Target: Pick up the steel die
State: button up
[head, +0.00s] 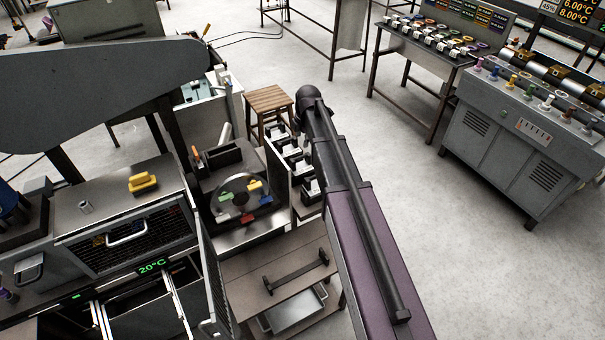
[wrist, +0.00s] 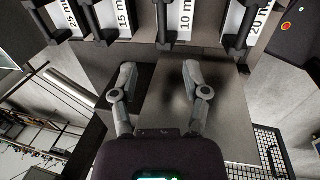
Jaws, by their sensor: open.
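My gripper (wrist: 158,74) is open and empty in the wrist view, its two fingers pointing at the labelled rack. In the head view my arm hides it. A small grey metal cylinder (head: 85,207) stands on the cabinet top at the left of the head view; it could be the steel die, but I cannot tell for sure. It is far from my arm's visible end. No die shows between the fingers. The rack (wrist: 210,58) has black handled pieces beside labels reading 25, 15, 10 and 20 m; what they are is unclear.
A yellow object (head: 143,183) sits near the small cylinder on the cabinet (head: 75,222). A wooden stool (head: 268,100) stands beyond the rack. A shelf with a black bar tool (head: 296,271) is below. A grey console (head: 525,135) stands at right, with open floor between.

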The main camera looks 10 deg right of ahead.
aim_at(301, 157)
jog(key=shift+w+a+f+b, duration=0.1)
jog(key=shift+w+f+b, duration=0.1)
jog(key=shift+f+b, duration=0.75)
jog(key=shift+w+f+b, duration=0.2)
jog(key=shift+f+b, duration=0.65)
jog(key=shift+f, duration=0.2)
jog(key=shift+w+a+f+b, duration=0.1)
jog(key=shift+w+f+b, duration=0.1)
jog(key=shift+f+b, duration=0.75)
jog(key=shift+f, duration=0.1)
jog(key=shift+w+d+f+b, duration=0.1)
jog(key=shift+w+f+b, duration=0.1)
jog(key=shift+f+b, duration=1.1)
jog(key=shift+w+f+b, duration=0.2)
jog(key=shift+f+b, duration=1.05)
grip_shut()
